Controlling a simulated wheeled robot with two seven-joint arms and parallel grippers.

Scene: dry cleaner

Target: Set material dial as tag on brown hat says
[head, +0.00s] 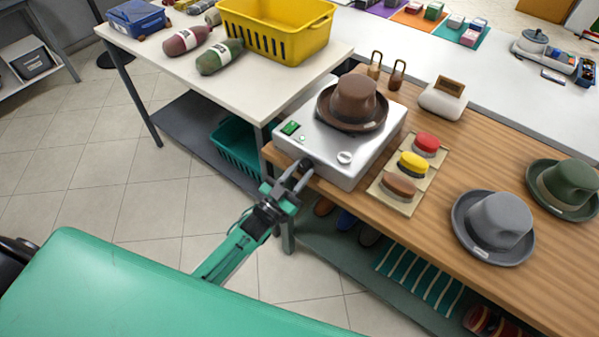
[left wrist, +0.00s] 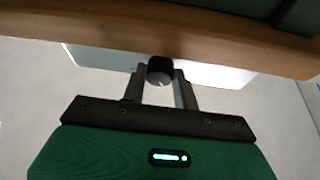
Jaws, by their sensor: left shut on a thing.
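The brown hat (head: 353,97) sits on top of a silver machine (head: 325,150) at the table's corner; I cannot read a tag on it. The machine's front has a lit green display (head: 290,128) and a pale round dial (head: 345,157). My left gripper (head: 301,168) is at the lower left of the front, shut on a dark knob. In the left wrist view the dark knob (left wrist: 160,69) sits between the two fingers (left wrist: 160,84). Any lettering around the knob is too small or hidden to read. My right gripper is not in view.
A grey hat (head: 494,227) and a green hat (head: 567,188) lie at the right of the wooden table. Red, yellow and brown brushes lie on a board (head: 387,190) beside the machine. A white table with a yellow basket (head: 275,45) stands behind left.

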